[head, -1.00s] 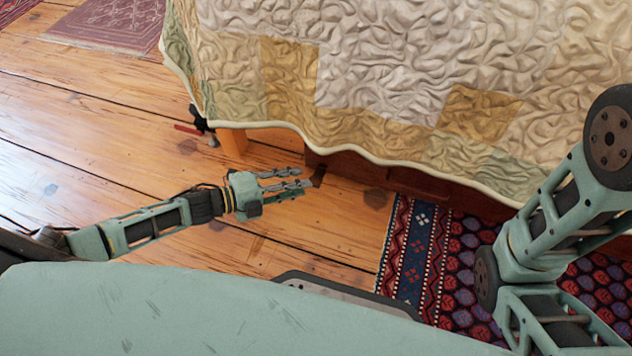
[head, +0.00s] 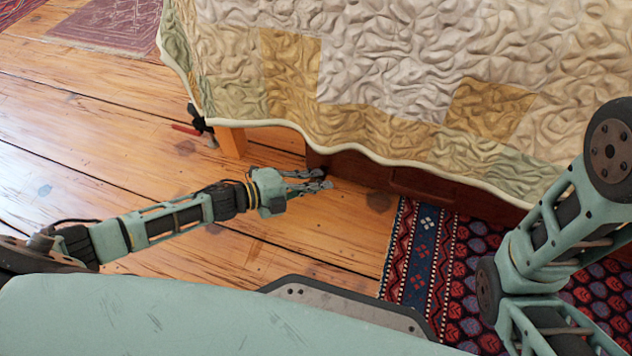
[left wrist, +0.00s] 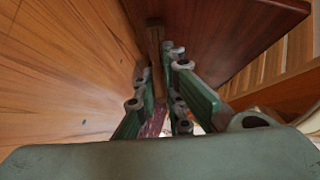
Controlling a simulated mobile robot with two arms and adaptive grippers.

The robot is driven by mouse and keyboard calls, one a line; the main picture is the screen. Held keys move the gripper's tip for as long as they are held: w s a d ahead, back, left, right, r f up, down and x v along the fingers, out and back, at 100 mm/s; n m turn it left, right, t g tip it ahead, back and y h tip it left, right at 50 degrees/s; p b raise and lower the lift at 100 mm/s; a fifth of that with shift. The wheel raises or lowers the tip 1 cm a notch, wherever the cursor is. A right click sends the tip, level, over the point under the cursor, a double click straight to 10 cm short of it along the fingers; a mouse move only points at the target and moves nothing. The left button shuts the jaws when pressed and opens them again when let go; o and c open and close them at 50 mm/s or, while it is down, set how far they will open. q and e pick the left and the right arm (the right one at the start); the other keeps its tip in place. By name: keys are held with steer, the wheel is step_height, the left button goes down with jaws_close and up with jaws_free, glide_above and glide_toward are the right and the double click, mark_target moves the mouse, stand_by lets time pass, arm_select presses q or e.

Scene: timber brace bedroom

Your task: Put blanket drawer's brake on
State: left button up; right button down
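The blanket drawer (head: 352,168) is a dark red-brown wooden box low under the bed, partly hidden by the quilt. In the left wrist view its panel (left wrist: 225,35) is at upper right. A small brown wooden piece (left wrist: 155,38), possibly the brake, sticks out beside the panel, just beyond my fingertips. My left gripper (head: 318,181) is at the drawer's left front corner, low over the floor. In the left wrist view my left gripper (left wrist: 160,72) has its fingers apart, with the piece's near end close to the tips. I cannot tell whether they touch. My right gripper is out of view.
The bed's quilt (head: 390,60) hangs above the drawer. A wooden bed leg (head: 232,140) and a red-handled tool (head: 188,130) are left of the drawer. A patterned rug (head: 470,260) lies at right. Bare floorboards (head: 90,160) are open at left.

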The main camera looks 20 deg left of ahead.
arm_select(q)
jaws_close()
steer(key=shift+f+b, duration=0.35)
steer(key=shift+b, duration=0.15)
steer(key=shift+s+f+m+t+h+b, duration=0.25)
steer(key=shift+f+m+t+b, duration=0.2)
steer(key=shift+b, duration=0.75)
steer(key=shift+f+m+t+h, duration=0.2)
steer(key=shift+m+t+h, duration=0.05)
steer(key=shift+t, duration=0.1)
steer(key=shift+f+m+t+h, duration=0.25)
steer(key=shift+m+t+h, duration=0.3)
steer(key=shift+m, duration=0.25)
steer(key=o, duration=0.6)
jaws_free()
steer(key=shift+o, duration=0.2)
